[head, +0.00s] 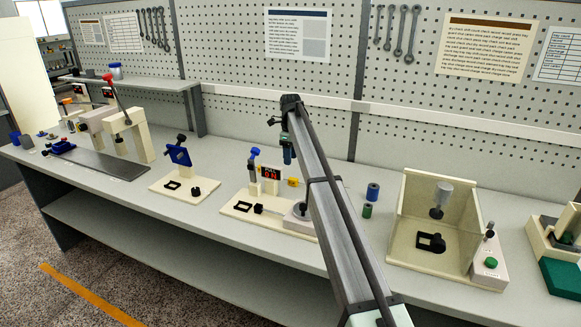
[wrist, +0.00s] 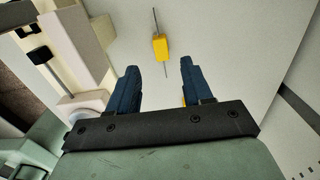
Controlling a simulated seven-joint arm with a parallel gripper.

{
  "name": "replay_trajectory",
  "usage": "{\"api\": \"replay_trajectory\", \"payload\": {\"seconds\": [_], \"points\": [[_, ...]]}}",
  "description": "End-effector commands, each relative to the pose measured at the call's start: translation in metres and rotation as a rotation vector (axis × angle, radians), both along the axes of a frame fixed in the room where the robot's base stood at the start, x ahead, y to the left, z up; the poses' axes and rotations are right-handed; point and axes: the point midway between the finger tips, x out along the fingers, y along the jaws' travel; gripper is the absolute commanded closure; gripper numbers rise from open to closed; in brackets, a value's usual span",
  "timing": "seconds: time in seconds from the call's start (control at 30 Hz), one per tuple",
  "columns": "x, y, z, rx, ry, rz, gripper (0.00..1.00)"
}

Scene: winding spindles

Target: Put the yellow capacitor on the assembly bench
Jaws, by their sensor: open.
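The yellow capacitor (wrist: 160,47) has a box-shaped body with a thin lead at each end. In the wrist view it lies on the pale grey surface, apart from and beyond my fingertips, roughly midway between them. My gripper (wrist: 160,68) is open, its two dark blue fingers apart with nothing held between them. A small yellow patch shows beside the right finger, mostly hidden; I cannot tell what it is. In the head view my gripper (head: 288,158) hangs above the assembly bench (head: 225,204), over a small yellow block (head: 293,182) that looks like the capacitor.
A pegboard wall (head: 230,60) closes the back.

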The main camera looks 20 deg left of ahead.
Motion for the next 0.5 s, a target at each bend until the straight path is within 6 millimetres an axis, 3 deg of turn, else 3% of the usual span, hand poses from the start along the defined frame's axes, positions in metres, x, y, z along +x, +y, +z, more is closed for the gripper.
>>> {"api": "replay_trajectory", "payload": {"seconds": [0.2, 0.5], "points": [[0.000, 0.000, 0.024, 0.000, 0.000, 0.000, 0.50], [0.000, 0.000, 0.030, 0.000, 0.000, 0.000, 0.50]]}}
